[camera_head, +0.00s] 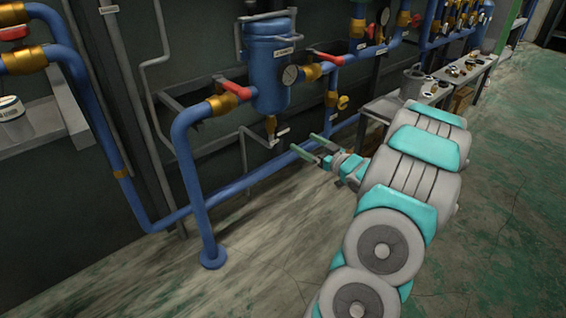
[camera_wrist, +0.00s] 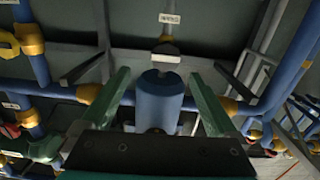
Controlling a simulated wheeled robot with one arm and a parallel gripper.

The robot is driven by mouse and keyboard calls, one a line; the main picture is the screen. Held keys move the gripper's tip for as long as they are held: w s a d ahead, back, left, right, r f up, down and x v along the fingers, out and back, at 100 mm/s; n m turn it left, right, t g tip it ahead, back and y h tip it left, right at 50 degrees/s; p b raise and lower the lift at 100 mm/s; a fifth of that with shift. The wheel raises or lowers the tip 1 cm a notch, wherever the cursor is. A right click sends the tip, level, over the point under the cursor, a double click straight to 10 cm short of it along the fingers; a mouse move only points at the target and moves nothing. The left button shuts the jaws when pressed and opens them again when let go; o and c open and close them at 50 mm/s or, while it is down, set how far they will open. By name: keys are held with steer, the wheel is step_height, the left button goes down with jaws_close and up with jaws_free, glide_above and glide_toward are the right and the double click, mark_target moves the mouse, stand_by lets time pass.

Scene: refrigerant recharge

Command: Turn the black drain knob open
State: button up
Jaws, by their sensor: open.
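A blue tank (camera_head: 268,62) hangs on the wall pipework. A brass drain fitting (camera_head: 271,124) sticks out below it, with a small white tag beside it. The black drain knob is too small and dark to make out surely. My gripper (camera_head: 303,142) is open and empty, its two green fingers pointing left toward the wall, a little right of and below the fitting and apart from it. In the wrist view my gripper (camera_wrist: 160,75) spreads on both sides of a blue cylinder (camera_wrist: 159,104), which appears beyond the fingers. A grey rounded part (camera_wrist: 165,52) shows above the cylinder.
A blue pipe (camera_head: 187,165) stands on the floor at left. A bench with small parts (camera_head: 465,70) stands at right. The floor in front (camera_head: 265,255) is clear.

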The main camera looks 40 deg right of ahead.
mark_target(283, 133)
steer(key=w, duration=0.3)
steer(key=w+a, duration=0.1)
steer(key=w, duration=0.2)
steer(key=w+b, duration=0.1)
steer(key=w, duration=0.1)
steer(key=shift+w+a, duration=0.35)
steer(key=shift+w, duration=0.05)
steer(key=shift+s, duration=0.1)
steer(key=c, duration=1.4)
steer(key=shift+f+b, duration=0.2)
steer(key=shift+b, duration=0.1)
steer(key=shift+c, duration=0.2)
steer(key=shift+n+b, duration=0.3)
steer(key=n+b, duration=0.3)
steer(key=b, duration=0.2)
steer(key=shift+f, duration=0.1)
steer(key=shift+n+b, duration=0.4)
steer(key=shift+b, duration=0.1)
